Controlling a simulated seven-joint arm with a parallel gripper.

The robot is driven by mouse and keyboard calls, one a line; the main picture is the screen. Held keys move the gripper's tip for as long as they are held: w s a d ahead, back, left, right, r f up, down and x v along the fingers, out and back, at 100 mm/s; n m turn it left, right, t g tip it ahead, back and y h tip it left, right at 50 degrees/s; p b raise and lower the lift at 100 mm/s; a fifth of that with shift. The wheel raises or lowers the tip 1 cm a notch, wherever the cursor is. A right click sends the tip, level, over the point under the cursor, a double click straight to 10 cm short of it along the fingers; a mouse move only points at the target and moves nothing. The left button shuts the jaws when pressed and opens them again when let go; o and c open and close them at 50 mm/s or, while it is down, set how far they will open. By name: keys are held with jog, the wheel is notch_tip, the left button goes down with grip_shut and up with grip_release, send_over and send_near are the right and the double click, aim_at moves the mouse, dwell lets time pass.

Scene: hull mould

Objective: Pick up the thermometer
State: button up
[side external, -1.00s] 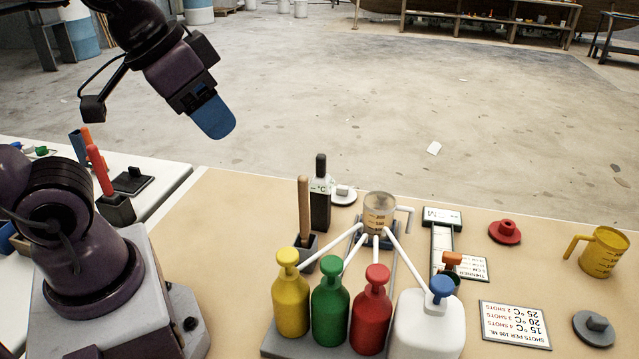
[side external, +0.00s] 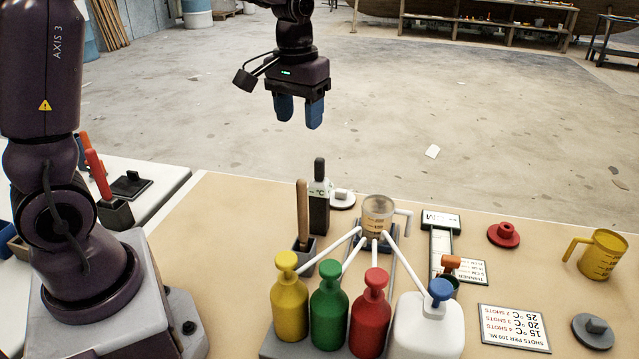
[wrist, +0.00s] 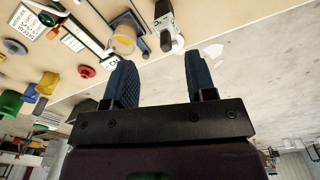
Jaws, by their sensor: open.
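The thermometer (side external: 319,188), marked °C on a pale face with a dark grip on top, stands upright in a black holder (side external: 319,215) at the back of the bench. It also shows near the top of the wrist view (wrist: 166,24). My gripper (side external: 300,118) is open and empty, with blue fingers pointing down, well above the thermometer and slightly left of it in the side view. In the wrist view my gripper's fingers (wrist: 158,72) are spread apart with nothing between them.
A wooden-handled tool (side external: 303,212) stands close left of the thermometer, and a grey-white lid (side external: 342,198) lies behind it at right. A clear cup (side external: 377,216) is to the right. Yellow (side external: 289,305), green and red pump bottles stand in front. The air around my gripper is clear.

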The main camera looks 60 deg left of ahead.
jog(key=n, duration=0.2)
send_over(320, 159)
jog(key=s, duration=0.1)
notch_tip(320, 159, down, 2)
jog(key=w+r+n, duration=0.1)
jog(key=r, duration=0.1)
notch_tip(320, 159, down, 13)
jog(key=shift+f, duration=0.15)
jog(key=shift+c, duration=0.2)
grip_shut()
